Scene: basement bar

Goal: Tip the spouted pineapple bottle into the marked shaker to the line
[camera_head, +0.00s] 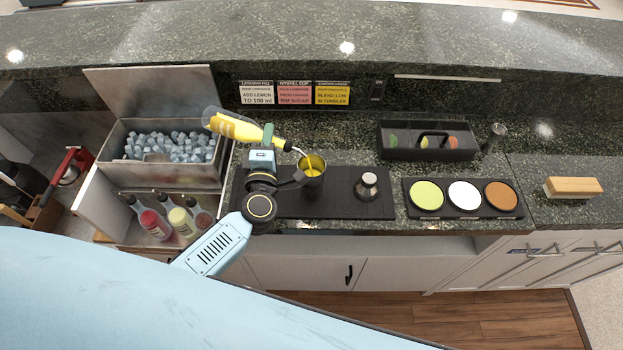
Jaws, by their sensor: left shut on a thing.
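The yellow pineapple bottle (236,128) is tilted, nearly lying on its side, with its spout pointing right and down. My left gripper (268,143) is shut on the bottle near its middle and holds it above the counter. A yellow stream runs from the spout into the shaker (313,172), which stands upright on the black mat (345,207). Yellow liquid shows inside the shaker. The marked line on the shaker cannot be made out. My left wrist partly covers the shaker's left side. My right gripper is not in view.
A metal-topped jigger or lid (367,186) stands right of the shaker. An ice bin (165,145) and bottle rack (165,222) are left.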

